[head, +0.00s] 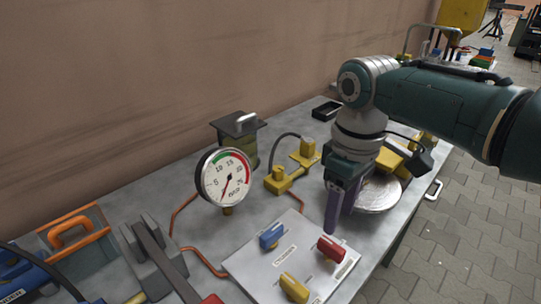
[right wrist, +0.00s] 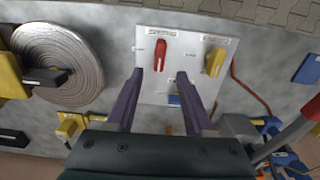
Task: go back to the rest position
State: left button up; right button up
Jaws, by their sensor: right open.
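My right gripper (head: 338,205) hangs fingers down above the workbench, by the far right corner of the white valve panel. In the right wrist view its two purple fingers (right wrist: 159,76) stand apart with nothing between them. The panel (head: 255,271) has a red handle (head: 331,248), a blue handle (head: 272,236) and a yellow handle (head: 294,288). In the right wrist view, the red handle (right wrist: 160,54) lies just beyond the fingertips, apart from them. My left gripper is not in view.
A round pressure gauge (head: 226,176) stands behind the panel, with a yellow fitting (head: 292,172) to its right. A coiled grey disc (head: 380,195) lies close to my right gripper. Copper pipes run by the panel. The paved floor (head: 455,240) at the right is clear.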

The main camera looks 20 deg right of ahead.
jog(key=shift+r, duration=0.85)
jog(key=s+a+t+p, duration=0.1)
jog(key=s+a+p, duration=0.3)
jog(key=s+a, duration=0.45)
jog(key=s+d+r+m+t+p, duration=0.2)
jog(key=s+r+m+t+p, duration=0.1)
jog(key=s+r, duration=0.9)
notch_tip(320, 180, up, 37)
jog(key=p, duration=3.7)
